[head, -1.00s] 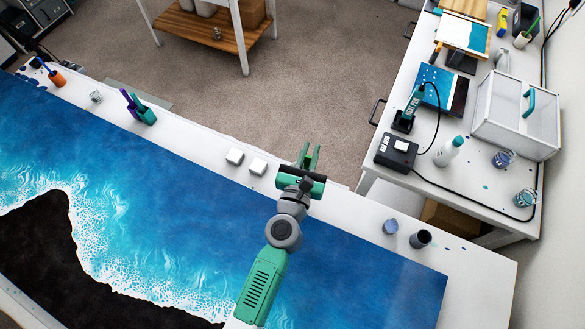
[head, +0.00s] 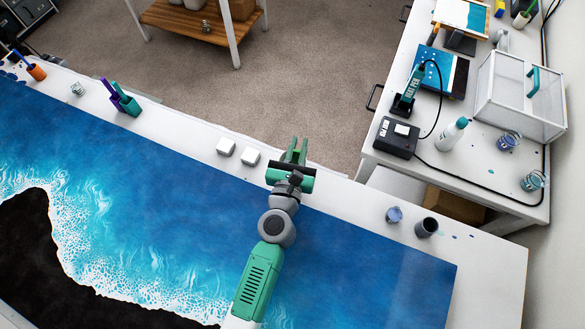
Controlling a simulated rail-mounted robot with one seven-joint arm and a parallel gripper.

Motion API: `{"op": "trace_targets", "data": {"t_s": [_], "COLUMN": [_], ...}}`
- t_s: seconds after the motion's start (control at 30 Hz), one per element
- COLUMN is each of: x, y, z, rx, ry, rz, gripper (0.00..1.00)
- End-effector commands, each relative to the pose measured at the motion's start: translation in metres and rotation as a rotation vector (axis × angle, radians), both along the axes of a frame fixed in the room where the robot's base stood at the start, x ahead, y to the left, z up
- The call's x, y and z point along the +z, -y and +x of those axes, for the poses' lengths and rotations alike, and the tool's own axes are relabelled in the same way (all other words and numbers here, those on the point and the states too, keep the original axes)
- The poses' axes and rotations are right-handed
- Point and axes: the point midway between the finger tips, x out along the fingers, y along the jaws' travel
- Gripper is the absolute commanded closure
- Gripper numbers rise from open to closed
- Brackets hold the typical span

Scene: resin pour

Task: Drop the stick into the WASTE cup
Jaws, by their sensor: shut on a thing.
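My gripper (head: 295,151) is over the back edge of the pour table, right of two white blocks. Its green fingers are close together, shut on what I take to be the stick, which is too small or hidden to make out. A dark grey cup (head: 427,227) stands upright on the table's right part, to the right of my gripper and well apart from it. A small cup with blue-violet contents (head: 394,214) stands just left of it. No WASTE label can be read on either cup.
The blue and white resin panel (head: 340,255) covers most of the table. Two white blocks (head: 237,152) sit along the back edge. The side bench (head: 455,185) at right holds a heat pen, a bottle, a clear-sided box and jars.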

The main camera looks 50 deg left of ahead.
Motion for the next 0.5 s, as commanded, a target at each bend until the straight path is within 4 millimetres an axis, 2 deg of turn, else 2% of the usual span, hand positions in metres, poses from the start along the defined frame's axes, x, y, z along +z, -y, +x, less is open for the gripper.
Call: {"op": "trace_targets", "data": {"t_s": [0.1, 0.13, 0.23, 0.5], "x": [0.0016, 0.0016, 0.0016, 0.0013], "y": [0.0001, 0.0001, 0.0001, 0.0006], "z": [0.0001, 0.0001, 0.0001, -0.0007], "rx": [0.000, 0.000, 0.000, 0.000], "ry": [0.000, 0.000, 0.000, 0.000], "rz": [0.000, 0.000, 0.000, 0.000], "gripper": [1.00, 0.80, 0.60, 0.60]}}
